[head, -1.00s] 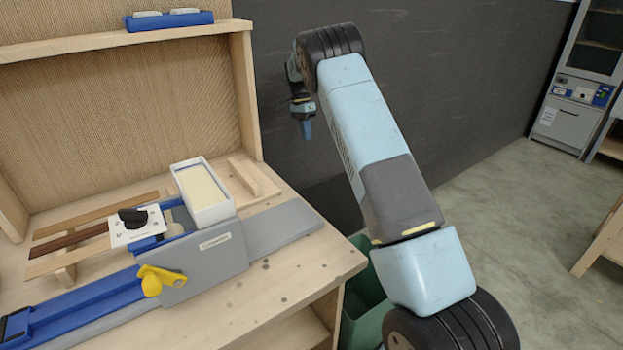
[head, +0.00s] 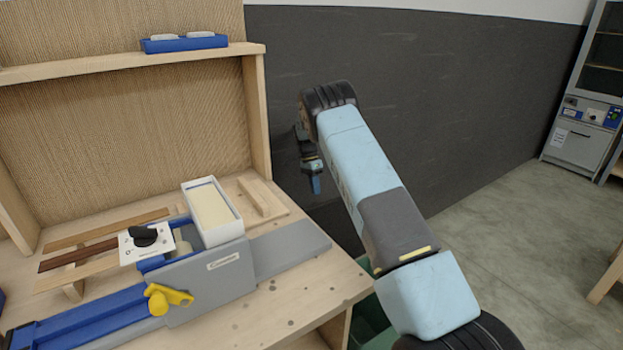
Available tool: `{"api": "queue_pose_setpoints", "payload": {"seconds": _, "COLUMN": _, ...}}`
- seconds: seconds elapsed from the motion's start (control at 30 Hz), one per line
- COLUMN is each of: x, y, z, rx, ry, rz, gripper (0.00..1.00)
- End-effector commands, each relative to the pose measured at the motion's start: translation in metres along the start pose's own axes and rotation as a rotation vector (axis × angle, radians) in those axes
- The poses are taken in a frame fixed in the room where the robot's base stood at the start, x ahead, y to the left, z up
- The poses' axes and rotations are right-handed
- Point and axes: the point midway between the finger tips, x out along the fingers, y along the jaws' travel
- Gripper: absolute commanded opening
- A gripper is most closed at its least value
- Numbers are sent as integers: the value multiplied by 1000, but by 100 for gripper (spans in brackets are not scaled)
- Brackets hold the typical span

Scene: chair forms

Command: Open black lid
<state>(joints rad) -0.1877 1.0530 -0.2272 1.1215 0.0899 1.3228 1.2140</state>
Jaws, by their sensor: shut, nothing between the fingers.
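No part is clearly a black lid. A black knob (head: 143,236) sits on a white plate (head: 146,252) on the blue and grey machine (head: 212,277) on the wooden bench. My gripper (head: 316,185) hangs at the end of my arm, pointing down, against the dark wall to the right of the bench. It is small in the picture, shut and empty. It is apart from the machine and touches nothing that I can see.
A white box with a cream top (head: 213,215) stands on the machine. A yellow lever (head: 167,299) is on its front. A blue holder (head: 184,43) lies on the shelf (head: 110,67). A green bin (head: 372,325) is partly hidden beside the bench. Open floor lies at right.

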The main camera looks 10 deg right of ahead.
Motion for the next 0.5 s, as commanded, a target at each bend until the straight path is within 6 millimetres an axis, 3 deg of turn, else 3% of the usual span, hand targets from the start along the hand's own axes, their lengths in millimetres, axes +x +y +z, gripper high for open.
{"api": "queue_pose_setpoints", "payload": {"seconds": 0.1, "x": 23, "y": 0, "z": 0, "rx": 0, "ry": -1, "rz": 3, "gripper": 0}}
{"api": "queue_pose_setpoints", "payload": {"seconds": 0.5, "x": 34, "y": 34, "z": -1, "rx": 2, "ry": -1, "rz": 0, "gripper": 0}}
